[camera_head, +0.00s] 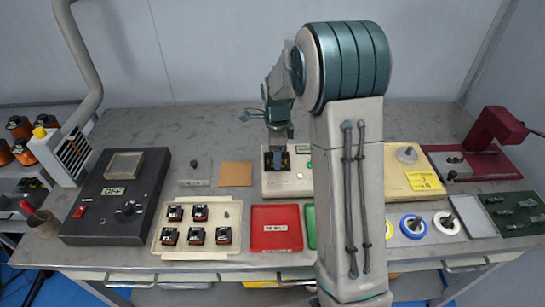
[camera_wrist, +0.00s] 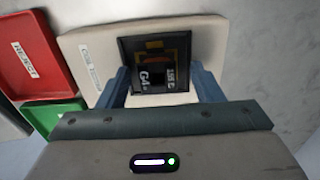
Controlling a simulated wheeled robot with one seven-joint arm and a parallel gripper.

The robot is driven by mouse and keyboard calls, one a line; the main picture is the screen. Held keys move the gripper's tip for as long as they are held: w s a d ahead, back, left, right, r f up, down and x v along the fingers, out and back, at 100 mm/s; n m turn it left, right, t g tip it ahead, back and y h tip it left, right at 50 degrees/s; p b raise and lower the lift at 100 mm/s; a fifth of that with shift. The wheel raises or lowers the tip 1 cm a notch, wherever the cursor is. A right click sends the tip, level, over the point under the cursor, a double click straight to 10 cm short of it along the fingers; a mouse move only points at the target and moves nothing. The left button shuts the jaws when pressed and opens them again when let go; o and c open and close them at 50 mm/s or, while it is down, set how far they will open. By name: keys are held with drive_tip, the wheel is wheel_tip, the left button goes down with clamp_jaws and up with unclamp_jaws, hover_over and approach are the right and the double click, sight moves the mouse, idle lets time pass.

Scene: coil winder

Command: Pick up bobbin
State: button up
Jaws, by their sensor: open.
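A dark square bobbin (camera_wrist: 160,62) with a copper-coloured middle and white lettering shows in the wrist view. It sits on a cream station (camera_wrist: 90,55), whose front edge carries a label. My gripper (camera_wrist: 160,78) is open, with one blue-grey finger on each side of the bobbin. I cannot tell whether the fingers touch it. In the head view my gripper (camera_head: 277,150) is low over the cream station (camera_head: 284,186), and my arm hides part of it. Several similar dark bobbins (camera_head: 196,236) stand in a cream tray (camera_head: 190,252) at the front left.
A red tray (camera_head: 276,246) and a partly hidden green tray (camera_head: 310,222) lie in front of the station. A black control box (camera_head: 112,220) stands left.

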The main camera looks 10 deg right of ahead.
drive_tip(key=c, duration=1.1)
drive_tip(key=shift+c, duration=0.2)
drive_tip(key=shift+r, duration=0.1)
drive_tip(key=shift+r, duration=0.6)
wheel_tip(320, 180, up, 3)
drive_tip(key=shift+r, duration=0.1)
drive_tip(key=s+d+r+b, duration=0.1)
drive_tip(key=s+d+r, duration=0.5)
drive_tip(key=d, duration=0.4)
drive_tip(key=shift+s+r, duration=0.15)
drive_tip(key=shift+r, duration=0.1)
